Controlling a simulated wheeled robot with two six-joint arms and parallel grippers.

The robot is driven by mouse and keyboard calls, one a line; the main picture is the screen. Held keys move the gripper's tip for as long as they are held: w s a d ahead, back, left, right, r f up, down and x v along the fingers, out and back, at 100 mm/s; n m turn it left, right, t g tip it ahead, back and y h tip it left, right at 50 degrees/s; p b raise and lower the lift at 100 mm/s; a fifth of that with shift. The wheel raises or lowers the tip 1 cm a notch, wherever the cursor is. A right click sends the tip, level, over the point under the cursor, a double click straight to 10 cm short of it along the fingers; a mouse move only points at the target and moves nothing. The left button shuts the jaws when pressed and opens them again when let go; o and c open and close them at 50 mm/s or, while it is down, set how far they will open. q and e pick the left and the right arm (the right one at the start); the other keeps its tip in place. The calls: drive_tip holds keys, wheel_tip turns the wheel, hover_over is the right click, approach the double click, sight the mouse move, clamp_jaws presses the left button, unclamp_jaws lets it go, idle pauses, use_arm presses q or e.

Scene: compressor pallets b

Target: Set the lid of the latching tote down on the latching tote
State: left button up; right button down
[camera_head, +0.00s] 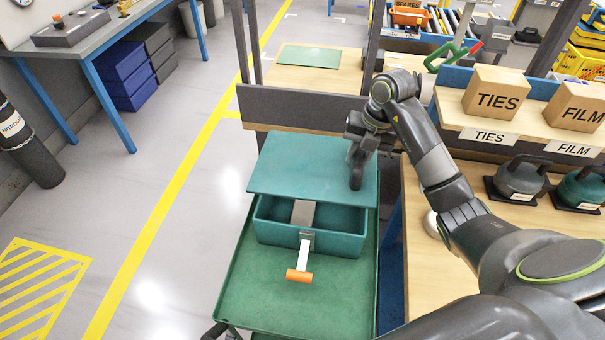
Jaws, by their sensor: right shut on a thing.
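The latching tote (336,244) is a teal open box standing on a green cart top. A white strap or lever with an orange end (299,275) sticks out from its front, joined at a small grey latch piece (307,239). A grey piece (303,212) shows at the tote's opening. The lid (295,165) is a flat teal panel over the back part of the tote in the picture; the front of the opening stays visible. My right gripper (358,168) is shut on the lid at its right side. The lid looks raised above the rim. My left gripper is out of view.
A wooden bench with TIES (496,94) and FILM (578,106) boxes stands at the right. A dark panel (300,108) edges the table behind the lid. Open floor lies left.

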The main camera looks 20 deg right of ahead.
drive_tip(key=shift+w, duration=0.25)
drive_tip(key=f+b, duration=0.1)
drive_tip(key=s+f+b, duration=0.1)
drive_tip(key=b, duration=0.1)
drive_tip(key=shift+s+f, duration=0.1)
drive_tip(key=shift+f, duration=0.2)
use_arm(q)
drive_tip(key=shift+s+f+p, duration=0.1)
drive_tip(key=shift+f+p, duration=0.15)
drive_tip(key=shift+p, duration=0.9)
use_arm(e)
drive_tip(key=d+x, duration=0.1)
drive_tip(key=x, duration=0.5)
drive_tip(key=shift+f, duration=0.45)
drive_tip(key=shift+f+b, duration=0.6)
drive_tip(key=c, duration=1.3)
unclamp_jaws()
drive_tip(key=shift+s, duration=0.1)
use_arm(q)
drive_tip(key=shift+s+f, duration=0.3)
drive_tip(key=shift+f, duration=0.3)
use_arm(e)
drive_tip(key=shift+o, duration=0.5)
